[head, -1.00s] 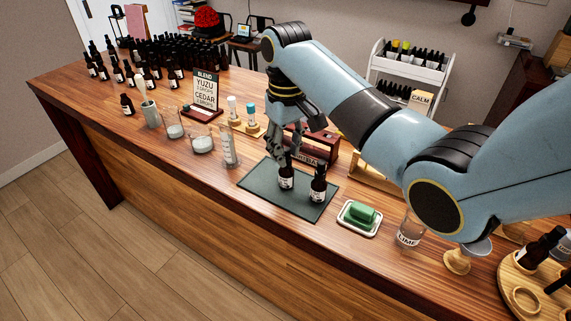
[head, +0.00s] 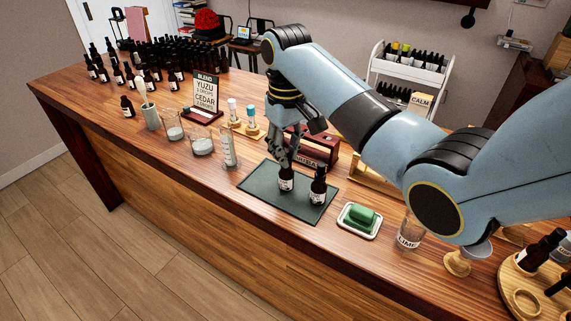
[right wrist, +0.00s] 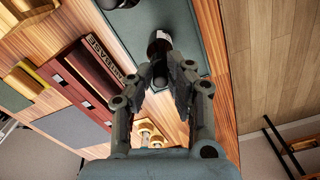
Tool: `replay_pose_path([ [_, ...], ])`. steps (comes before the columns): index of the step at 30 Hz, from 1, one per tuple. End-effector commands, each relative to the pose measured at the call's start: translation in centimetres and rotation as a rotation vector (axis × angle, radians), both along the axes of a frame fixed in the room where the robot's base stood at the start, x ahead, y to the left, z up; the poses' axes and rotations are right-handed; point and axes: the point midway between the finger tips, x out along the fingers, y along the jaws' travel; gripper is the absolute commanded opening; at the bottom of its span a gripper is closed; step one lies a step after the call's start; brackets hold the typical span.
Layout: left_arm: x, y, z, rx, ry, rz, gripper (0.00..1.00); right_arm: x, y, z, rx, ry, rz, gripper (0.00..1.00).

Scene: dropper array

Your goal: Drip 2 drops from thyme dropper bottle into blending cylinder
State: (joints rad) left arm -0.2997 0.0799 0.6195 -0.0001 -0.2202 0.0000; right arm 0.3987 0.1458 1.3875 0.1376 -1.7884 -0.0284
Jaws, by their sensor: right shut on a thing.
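Two dark dropper bottles with white labels stand upright on the dark green mat (head: 262,190). The labels are too small to read, so I cannot tell which is thyme. My right gripper (head: 286,163) points down and is shut on the top of the left bottle (head: 286,183). In the right wrist view, the fingertips (right wrist: 160,78) meet at that bottle's dark cap (right wrist: 159,49). The other bottle (head: 318,188) stands just to the right, apart from the fingers. A clear, tall graduated cylinder (head: 229,152), probably the blending cylinder, stands left of the mat. My left gripper is not in view.
Glass beakers (head: 202,145) and a blend sign (head: 206,95) stand left of the cylinder. A reddish wooden box (head: 318,148) lies behind the mat. Several dark bottles crowd the far left.

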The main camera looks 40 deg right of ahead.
Motion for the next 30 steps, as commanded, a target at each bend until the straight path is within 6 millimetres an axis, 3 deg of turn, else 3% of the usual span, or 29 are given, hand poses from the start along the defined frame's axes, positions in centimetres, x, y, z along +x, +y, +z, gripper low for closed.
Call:
replay_pose_path([
  [30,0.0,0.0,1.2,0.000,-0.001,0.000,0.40,0.0,0.0,1.2,0.000,0.000,0.000,0.07],
])
